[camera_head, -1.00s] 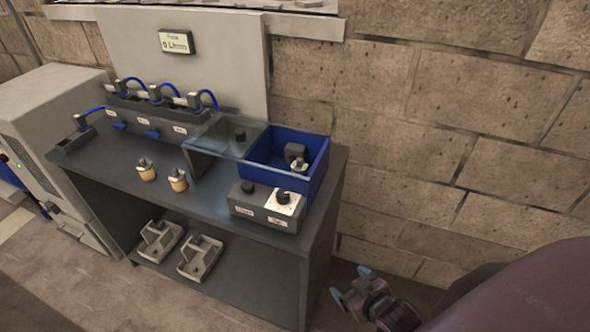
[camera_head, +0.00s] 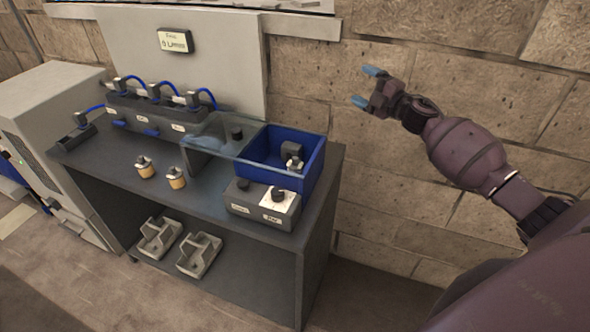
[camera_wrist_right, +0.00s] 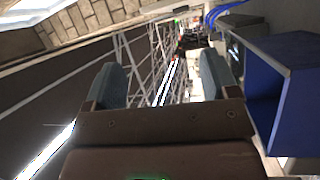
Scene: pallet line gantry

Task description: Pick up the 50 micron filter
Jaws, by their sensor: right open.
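Two small yellow-tan cylinders with metal and dark tops stand upright on the dark bench, a left one (camera_head: 145,168) and a right one (camera_head: 177,178). They look like filters, but I can read no micron marking on either. My right gripper (camera_head: 367,87) is raised in front of the block wall, right of the bench and well apart from both cylinders. In the right wrist view its two fingers (camera_wrist_right: 161,78) are apart with nothing between them. My left gripper is not in view.
A blue open box (camera_head: 313,177) with small parts stands at the bench's right end, behind a grey control box (camera_head: 245,198); it also shows in the wrist view (camera_wrist_right: 262,92). A clear cover (camera_head: 203,160) adjoins it. A manifold with blue hoses (camera_head: 150,115) lines the back. Grey holders (camera_head: 198,258) sit below.

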